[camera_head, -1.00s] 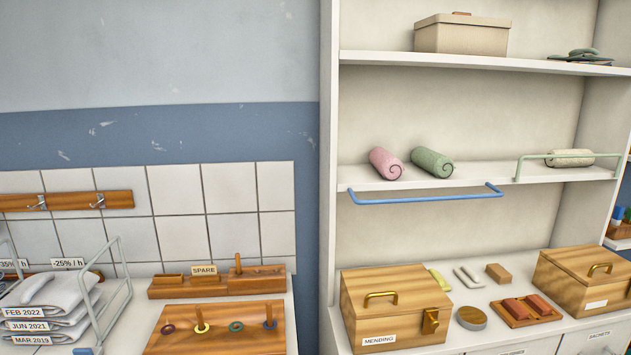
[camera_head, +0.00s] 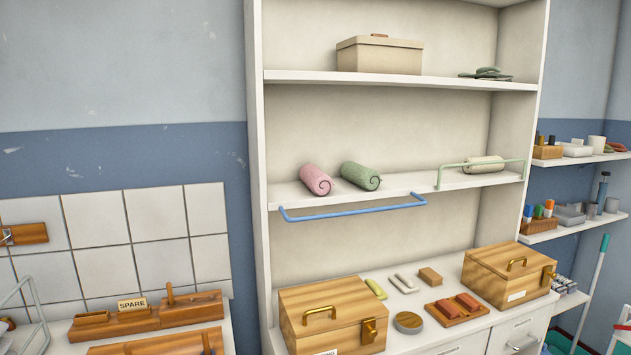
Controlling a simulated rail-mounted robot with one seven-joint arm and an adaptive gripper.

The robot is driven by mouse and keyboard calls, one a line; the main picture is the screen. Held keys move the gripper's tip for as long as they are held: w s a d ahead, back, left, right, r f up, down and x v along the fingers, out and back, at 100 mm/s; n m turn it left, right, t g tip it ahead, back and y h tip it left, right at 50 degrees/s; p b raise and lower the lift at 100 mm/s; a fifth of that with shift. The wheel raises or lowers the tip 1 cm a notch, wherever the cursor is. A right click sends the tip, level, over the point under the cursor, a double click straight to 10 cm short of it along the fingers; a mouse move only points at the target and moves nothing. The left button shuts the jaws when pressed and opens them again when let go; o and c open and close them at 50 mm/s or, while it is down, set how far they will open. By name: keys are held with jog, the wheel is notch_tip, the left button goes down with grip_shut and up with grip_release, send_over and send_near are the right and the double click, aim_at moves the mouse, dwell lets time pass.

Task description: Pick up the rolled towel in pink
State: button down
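The pink rolled towel (camera_head: 316,179) lies on the middle shelf (camera_head: 293,192) of the white cabinet, near the shelf's left end, with its spiral end facing forward. A green rolled towel (camera_head: 361,175) lies just to its right, with a small gap between them. A blue rail (camera_head: 354,208) runs along the shelf front, below the two towels. My gripper is not in view.
A cream roll (camera_head: 484,164) lies behind a green rail (camera_head: 481,163) at the shelf's right. A beige box (camera_head: 379,56) stands on the shelf above. Wooden boxes (camera_head: 332,312) (camera_head: 509,272) stand on the counter below. The shelf between green towel and green rail is clear.

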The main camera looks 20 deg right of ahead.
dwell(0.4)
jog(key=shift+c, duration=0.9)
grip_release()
